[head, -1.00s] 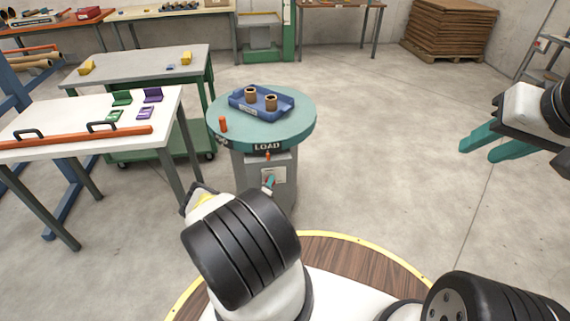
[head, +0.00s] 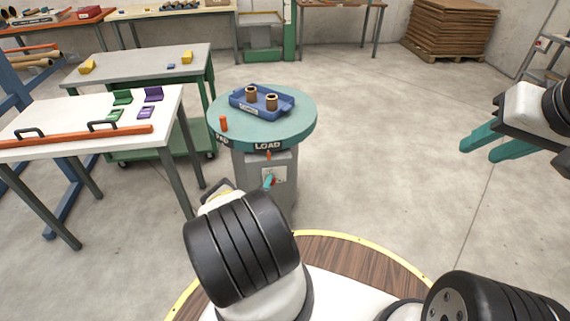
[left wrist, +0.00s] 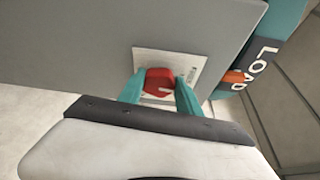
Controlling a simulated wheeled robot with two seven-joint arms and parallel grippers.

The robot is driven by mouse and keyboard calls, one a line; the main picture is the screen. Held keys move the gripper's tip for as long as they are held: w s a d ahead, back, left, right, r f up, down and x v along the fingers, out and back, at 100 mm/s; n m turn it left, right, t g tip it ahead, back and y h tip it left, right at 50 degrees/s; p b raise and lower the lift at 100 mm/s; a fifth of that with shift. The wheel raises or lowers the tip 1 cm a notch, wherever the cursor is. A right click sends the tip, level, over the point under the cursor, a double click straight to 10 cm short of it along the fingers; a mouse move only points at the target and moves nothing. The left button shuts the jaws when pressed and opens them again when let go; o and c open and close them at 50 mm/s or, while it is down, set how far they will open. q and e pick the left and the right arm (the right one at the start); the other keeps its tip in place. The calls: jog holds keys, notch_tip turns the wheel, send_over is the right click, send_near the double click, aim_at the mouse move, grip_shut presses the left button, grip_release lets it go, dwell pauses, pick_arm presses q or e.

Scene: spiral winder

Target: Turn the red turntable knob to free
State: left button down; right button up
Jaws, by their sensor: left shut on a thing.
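The turntable (head: 300,125) is a round green top on a grey pedestal (head: 286,210), with a LOAD label on its rim. The red knob (left wrist: 159,81) sits on a white plate (left wrist: 190,62) on the pedestal's face. In the left wrist view my left gripper (left wrist: 160,90) has its teal fingers on both sides of the knob, shut on it. In the head view my left arm hides most of that gripper; a teal fingertip shows at the plate. My right gripper (head: 480,148) is open and empty in the air at the right.
A blue tray (head: 277,113) with two brown cylinders stands on the turntable, beside an orange peg (head: 223,124). A white table (head: 60,120) with an orange bar stands at the left, with a green cart (head: 150,145) behind it. The floor at the right is clear.

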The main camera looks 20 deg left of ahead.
pick_arm(q)
jog(key=shift+a, duration=0.1)
jog(key=c, duration=0.8)
grip_release()
jog(key=shift+c, duration=0.2)
jog(key=shift+s, duration=0.1)
jog(key=s+d, duration=0.1)
jog(key=s, duration=0.6)
jog(key=shift+s+d+r, duration=0.15)
jog(key=shift+s+r, duration=0.05)
jog(key=shift+s, duration=0.05)
